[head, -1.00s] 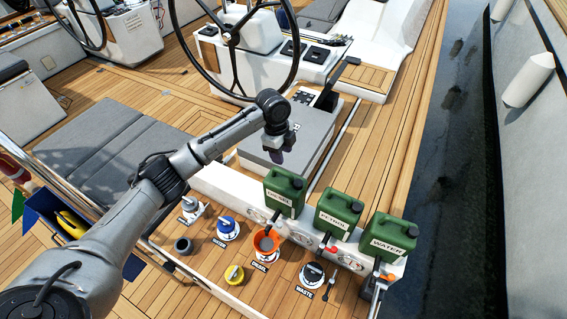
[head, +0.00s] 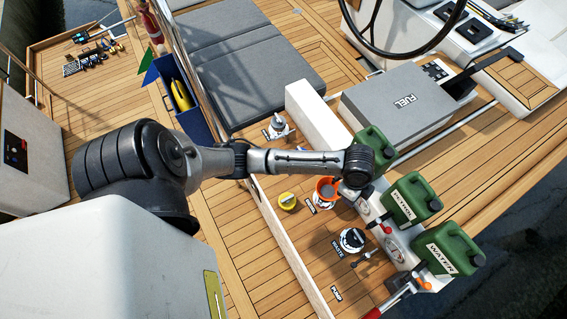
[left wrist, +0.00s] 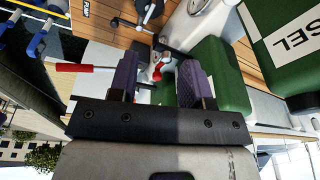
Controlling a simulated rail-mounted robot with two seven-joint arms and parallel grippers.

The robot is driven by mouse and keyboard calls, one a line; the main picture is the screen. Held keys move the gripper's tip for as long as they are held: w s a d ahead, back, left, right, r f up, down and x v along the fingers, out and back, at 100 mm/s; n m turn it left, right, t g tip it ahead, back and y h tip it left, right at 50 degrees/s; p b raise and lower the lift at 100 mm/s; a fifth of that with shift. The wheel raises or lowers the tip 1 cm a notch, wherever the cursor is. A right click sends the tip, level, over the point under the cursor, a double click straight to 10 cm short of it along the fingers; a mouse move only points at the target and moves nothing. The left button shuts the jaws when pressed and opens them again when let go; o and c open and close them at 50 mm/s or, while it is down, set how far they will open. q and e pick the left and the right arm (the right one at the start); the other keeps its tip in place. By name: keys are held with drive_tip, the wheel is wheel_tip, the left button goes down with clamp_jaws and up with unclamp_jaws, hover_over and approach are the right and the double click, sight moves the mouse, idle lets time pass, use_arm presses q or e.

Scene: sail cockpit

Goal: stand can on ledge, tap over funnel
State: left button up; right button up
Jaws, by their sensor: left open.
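Three green cans stand in a row on the white ledge (head: 305,108). In the head view, the left can (head: 372,142) is partly behind my arm, with the petrol can (head: 418,187) and the water can (head: 455,262) to its right. The orange funnel (head: 327,187) sits on the deck side, left of my wrist. My left gripper (left wrist: 157,82) is open. In the left wrist view its right finger overlaps a green can (left wrist: 232,75); I cannot tell whether they touch. The can lettered "SEL" (left wrist: 285,45) is at the upper right. The head view hides my fingertips.
A red-handled lever (head: 390,300) stands by the water can; a red handle (left wrist: 85,67) also shows in the wrist view. A grey fuel locker (head: 400,104) lies behind the cans.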

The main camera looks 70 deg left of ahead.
use_arm(q)
drive_tip(key=s+n+t+y, duration=0.1)
drive_tip(key=s+n, duration=0.9)
drive_tip(key=s, duration=1.1)
drive_tip(key=shift+s+d+t+y, duration=0.3)
drive_tip(key=shift+s+d+t, duration=0.05)
drive_tip(key=shift+d+t, duration=0.15)
